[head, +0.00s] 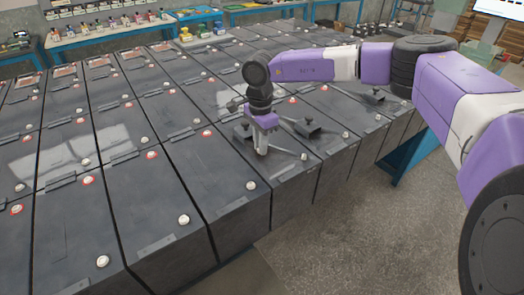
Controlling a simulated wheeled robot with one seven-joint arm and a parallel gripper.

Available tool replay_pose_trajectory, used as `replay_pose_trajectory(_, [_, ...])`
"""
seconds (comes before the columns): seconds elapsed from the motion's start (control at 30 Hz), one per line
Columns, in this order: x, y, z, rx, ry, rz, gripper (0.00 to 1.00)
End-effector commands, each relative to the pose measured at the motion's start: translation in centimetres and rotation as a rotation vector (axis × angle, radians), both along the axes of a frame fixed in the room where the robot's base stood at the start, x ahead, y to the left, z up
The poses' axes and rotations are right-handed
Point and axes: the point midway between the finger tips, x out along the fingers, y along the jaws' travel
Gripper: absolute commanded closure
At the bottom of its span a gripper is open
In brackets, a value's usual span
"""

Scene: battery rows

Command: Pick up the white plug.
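Several round white plugs sit on the tops of dark grey batteries in the head view. One white plug (250,185) is near the front edge, just below and left of my gripper. Another white plug (304,156) is to the right of my gripper, and a third white plug (184,219) is further front left. I cannot tell which one the task means. My gripper (262,152) points down over a battery top, apart from these plugs. Its fingers look close together, but they are too small to show whether they are open or hold anything.
The batteries (120,215) stand in tight rows with narrow gaps. Black clamp-like pieces with rods (308,127) lie on the tops beside my gripper. Blue-framed benches (105,38) with small goods stand behind. The concrete floor (340,235) at front right is clear.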

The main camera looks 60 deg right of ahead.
Motion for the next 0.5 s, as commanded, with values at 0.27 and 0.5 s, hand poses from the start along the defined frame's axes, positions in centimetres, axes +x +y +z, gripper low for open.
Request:
replay_pose_trajectory(0.27, [0.00, 0.01, 0.03, 0.000, 0.000, 0.000, 1.00])
replay_pose_trajectory(0.5, [0.01, -0.05, 0.61, -0.001, 0.000, 0.000, 1.00])
